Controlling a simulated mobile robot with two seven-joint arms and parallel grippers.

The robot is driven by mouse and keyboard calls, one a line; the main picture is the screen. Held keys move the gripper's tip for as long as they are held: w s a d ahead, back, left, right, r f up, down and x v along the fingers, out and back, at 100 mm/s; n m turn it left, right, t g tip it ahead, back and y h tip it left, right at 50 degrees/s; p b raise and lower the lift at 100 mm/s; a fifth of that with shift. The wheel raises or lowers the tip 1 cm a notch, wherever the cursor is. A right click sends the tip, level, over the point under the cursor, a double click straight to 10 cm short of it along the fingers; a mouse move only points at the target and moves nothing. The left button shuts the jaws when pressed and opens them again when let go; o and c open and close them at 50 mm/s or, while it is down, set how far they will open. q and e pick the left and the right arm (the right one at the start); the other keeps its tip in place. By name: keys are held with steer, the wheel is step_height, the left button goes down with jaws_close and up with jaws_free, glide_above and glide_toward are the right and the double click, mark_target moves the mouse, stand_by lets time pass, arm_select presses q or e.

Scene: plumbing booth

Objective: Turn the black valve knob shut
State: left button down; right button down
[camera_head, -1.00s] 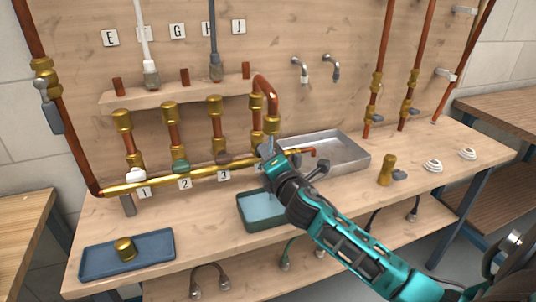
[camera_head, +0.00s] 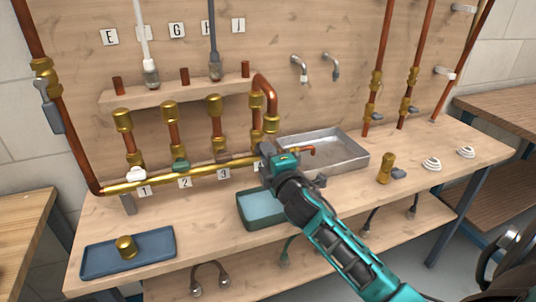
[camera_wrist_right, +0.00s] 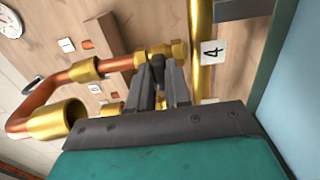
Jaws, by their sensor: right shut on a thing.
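The black valve knob (camera_wrist_right: 158,66) sits between my right fingers in the right wrist view, beside the number 4 label (camera_wrist_right: 212,51) on the brass pipe (camera_wrist_right: 199,45). My right gripper (camera_wrist_right: 159,75) is shut on it, with one finger on each side. In the head view, my right gripper (camera_head: 267,155) is at the right end of the horizontal brass pipe (camera_head: 195,169) and hides the knob. How far the knob is turned cannot be told. My left gripper is not in view.
White (camera_head: 136,174), green (camera_head: 180,165) and brown (camera_head: 222,158) knobs stand along the same pipe. A green-rimmed water tray (camera_head: 243,219) is below my gripper, and a metal sink (camera_head: 350,160) is behind it. A blue tray (camera_head: 93,263) lies front left.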

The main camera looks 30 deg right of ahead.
steer(key=c, duration=1.1)
jaws_free()
steer(key=shift+o, duration=0.2)
steer(key=shift+s, duration=0.1)
steer(key=v, duration=1.2)
steer(key=shift+s+a, duration=0.15)
steer(key=shift+s, duration=0.2)
steer(key=s+a+f+m+g+y, duration=0.2)
steer(key=s+a+f+m, duration=0.1)
steer(key=f, duration=0.4)
steer(key=s+a+f+m+g+y+p, duration=0.1)
steer(key=s+a+f+m+g+y, duration=0.1)
steer(key=s+a+f+m, duration=0.2)
steer(key=s+a+f+m+g+y, duration=0.2)
steer(key=s+a+f+m, duration=0.2)
steer(key=a+f, duration=0.3)
step_height(320, 180, down, 3)
steer(key=shift+a+m+g+p, duration=0.15)
steer(key=shift+m+g+p, duration=0.25)
steer(key=shift+m, duration=0.4)
